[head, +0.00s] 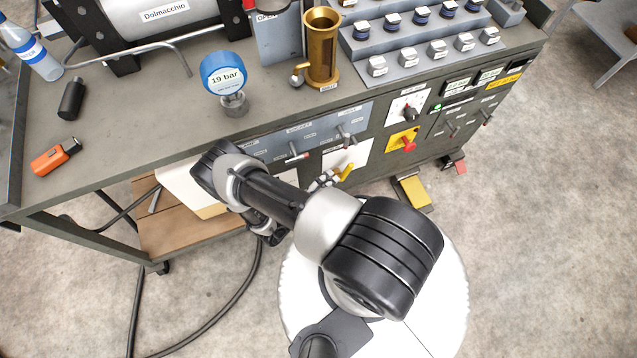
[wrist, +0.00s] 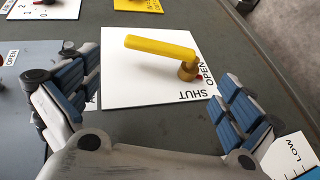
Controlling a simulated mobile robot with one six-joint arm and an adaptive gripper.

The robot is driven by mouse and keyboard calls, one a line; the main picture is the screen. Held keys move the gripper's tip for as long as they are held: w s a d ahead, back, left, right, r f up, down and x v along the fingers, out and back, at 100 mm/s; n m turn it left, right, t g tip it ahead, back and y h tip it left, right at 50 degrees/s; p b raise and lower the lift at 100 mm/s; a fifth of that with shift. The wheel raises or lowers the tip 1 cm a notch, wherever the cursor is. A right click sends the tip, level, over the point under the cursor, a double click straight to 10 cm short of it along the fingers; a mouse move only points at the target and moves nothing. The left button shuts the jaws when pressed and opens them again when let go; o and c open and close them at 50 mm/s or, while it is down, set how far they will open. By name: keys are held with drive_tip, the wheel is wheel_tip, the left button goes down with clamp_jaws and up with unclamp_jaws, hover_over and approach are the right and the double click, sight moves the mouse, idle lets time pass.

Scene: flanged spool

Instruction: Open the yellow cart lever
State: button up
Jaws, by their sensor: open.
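The yellow lever (wrist: 160,47) sits on a white plate (wrist: 125,85) marked OPEN and SHUT. In the wrist view its handle runs left from a brass-coloured pivot (wrist: 188,70) near the plate's right edge, beside both words. In the head view the yellow lever (head: 347,172) shows small on the cart's front, partly behind my arm. My gripper (wrist: 160,78) is open and empty. Its blue-padded fingers stand to the left and right of the lever in the wrist view, with no visible contact. In the head view my gripper is mostly hidden by the arm.
A yellow plate with a red knob (head: 408,145) lies right of the lever on the cart front. The cart top (head: 130,95) holds a gauge (head: 222,75) and a brass cylinder (head: 322,50). Open floor lies right.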

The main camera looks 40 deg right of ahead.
drive_tip(key=shift+v, duration=2.35)
